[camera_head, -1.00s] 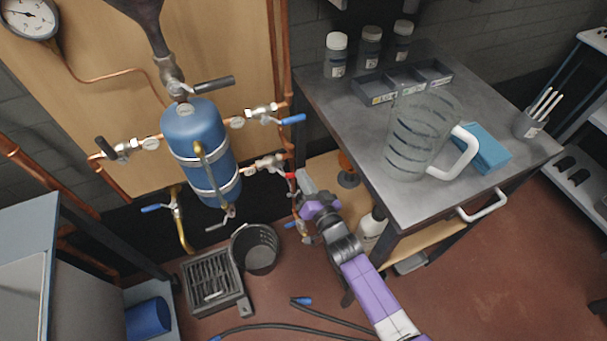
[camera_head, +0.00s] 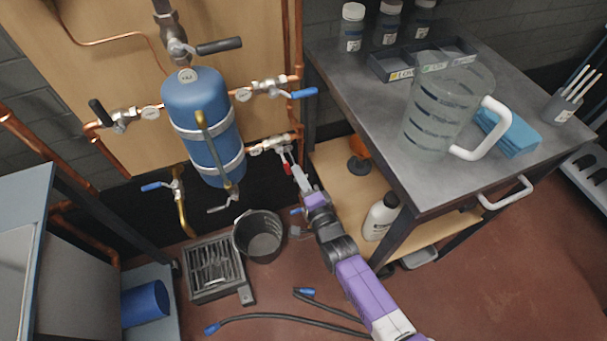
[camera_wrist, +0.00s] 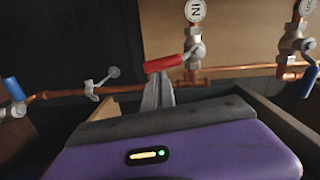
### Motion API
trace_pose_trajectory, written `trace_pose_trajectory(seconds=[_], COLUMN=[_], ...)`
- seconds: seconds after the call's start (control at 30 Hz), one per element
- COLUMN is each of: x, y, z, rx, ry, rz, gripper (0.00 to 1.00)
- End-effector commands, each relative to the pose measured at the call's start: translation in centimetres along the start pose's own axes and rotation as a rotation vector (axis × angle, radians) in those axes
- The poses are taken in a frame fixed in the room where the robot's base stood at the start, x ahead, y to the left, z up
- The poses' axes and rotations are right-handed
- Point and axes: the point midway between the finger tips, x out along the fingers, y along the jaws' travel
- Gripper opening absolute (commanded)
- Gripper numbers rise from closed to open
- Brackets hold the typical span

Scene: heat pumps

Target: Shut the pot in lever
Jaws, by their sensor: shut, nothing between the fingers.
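The pot in lever is a red handle (camera_head: 287,163) on a brass valve (camera_head: 270,146) low on the right of the blue tank. In the head view it points down from the valve. In the wrist view the red lever (camera_wrist: 163,63) extends left from the valve, whose round tag (camera_wrist: 195,10) reads IN upside down. My gripper (camera_head: 299,176) is shut and empty, just right of and below the lever. In the wrist view its fingertips (camera_wrist: 157,92) lie right under the red handle; whether they touch it I cannot tell.
The blue tank (camera_head: 203,125) has other valves with blue and black levers around it. A metal workbench (camera_head: 437,187) with a glass jug (camera_head: 440,110) stands close on the right. A black bucket (camera_head: 258,237) and grated drain (camera_head: 212,268) are on the floor below.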

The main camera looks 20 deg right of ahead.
Motion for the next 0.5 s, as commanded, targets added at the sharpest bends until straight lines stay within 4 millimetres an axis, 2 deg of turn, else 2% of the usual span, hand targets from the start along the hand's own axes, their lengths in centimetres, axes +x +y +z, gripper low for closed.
trace_pose_trajectory(seconds=[0.1, 0.5], x=[0.00, 0.06], y=[0.39, 0.27], z=[0.77, 1.38], rx=[0.066, 0.168], ry=[-0.005, -0.004], rz=[-0.003, -0.008], gripper=[0.00, 0.00])
